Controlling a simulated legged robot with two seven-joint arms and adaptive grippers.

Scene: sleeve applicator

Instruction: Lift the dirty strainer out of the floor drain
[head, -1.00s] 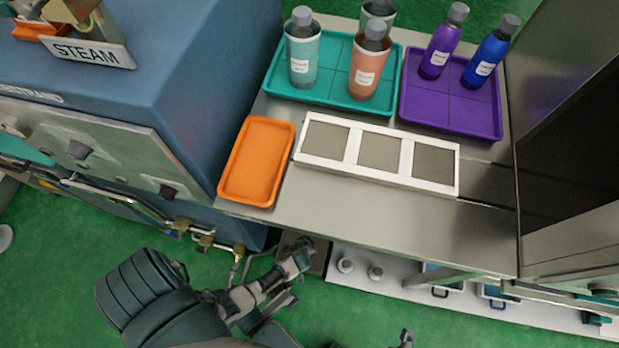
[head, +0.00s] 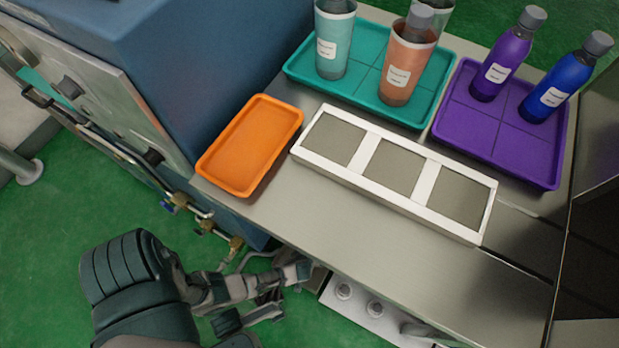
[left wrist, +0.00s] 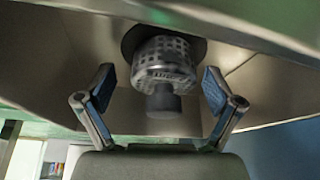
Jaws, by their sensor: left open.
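In the left wrist view the strainer (left wrist: 164,62) is a grey perforated metal basket with a dark knob (left wrist: 163,101). It sits at a dark round opening, the drain (left wrist: 197,50), in a dull metal surface. My left gripper (left wrist: 158,82) is open, with one blue-padded finger on each side of the strainer and a gap between each finger and it. In the head view my left gripper (head: 288,292) is low beside the counter's front edge, and the strainer is hidden there. A small grey piece at the bottom edge may be part of my right gripper; its jaws cannot be made out.
A blue machine (head: 200,60) with pipes stands left.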

